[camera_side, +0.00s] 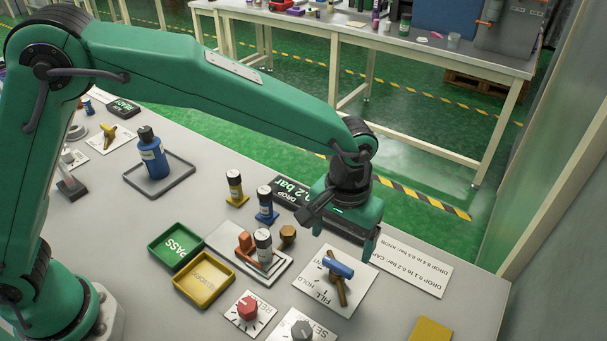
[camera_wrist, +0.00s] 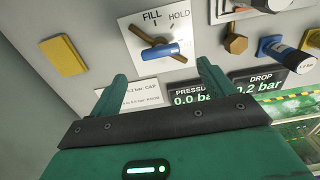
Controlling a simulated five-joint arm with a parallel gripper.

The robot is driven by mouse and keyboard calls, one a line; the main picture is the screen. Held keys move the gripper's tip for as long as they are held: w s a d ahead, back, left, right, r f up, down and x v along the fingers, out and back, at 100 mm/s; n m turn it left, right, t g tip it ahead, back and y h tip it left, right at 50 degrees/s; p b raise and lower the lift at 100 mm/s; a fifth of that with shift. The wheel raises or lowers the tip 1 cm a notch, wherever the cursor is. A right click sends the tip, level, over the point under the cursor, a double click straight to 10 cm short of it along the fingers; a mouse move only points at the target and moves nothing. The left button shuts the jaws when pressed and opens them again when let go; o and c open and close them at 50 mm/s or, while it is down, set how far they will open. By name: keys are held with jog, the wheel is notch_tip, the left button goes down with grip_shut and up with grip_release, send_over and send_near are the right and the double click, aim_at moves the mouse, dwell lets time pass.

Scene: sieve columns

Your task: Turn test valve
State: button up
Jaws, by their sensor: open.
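The test valve is a bronze cross-shaped handle with a blue grip (camera_side: 338,264) on a white plate (camera_side: 350,297) marked FILL and HOLD. In the wrist view the blue grip (camera_wrist: 160,51) lies roughly crosswise below the FILL and HOLD marks, on its plate (camera_wrist: 130,27). I cannot tell which mark the handle points to. My gripper (camera_side: 338,240) is open and empty, above and behind the valve in the side view. In the wrist view my gripper (camera_wrist: 160,72) has its fingers spread, with the blue grip beyond and between the tips, apart from them.
A fixture (camera_side: 283,262) holding a column, small columns (camera_side: 235,187) and a red knob (camera_side: 248,308) stand left of the valve. Green PASS (camera_side: 152,247) and yellow REWORK trays (camera_side: 180,287) lie further left. A pressure display (camera_wrist: 190,97) reads 0.0, a drop display (camera_wrist: 262,84) 0.2 bar.

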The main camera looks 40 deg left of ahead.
aim_at(338, 265)
jog(key=shift+f, duration=3.6)
jog(key=c, duration=1)
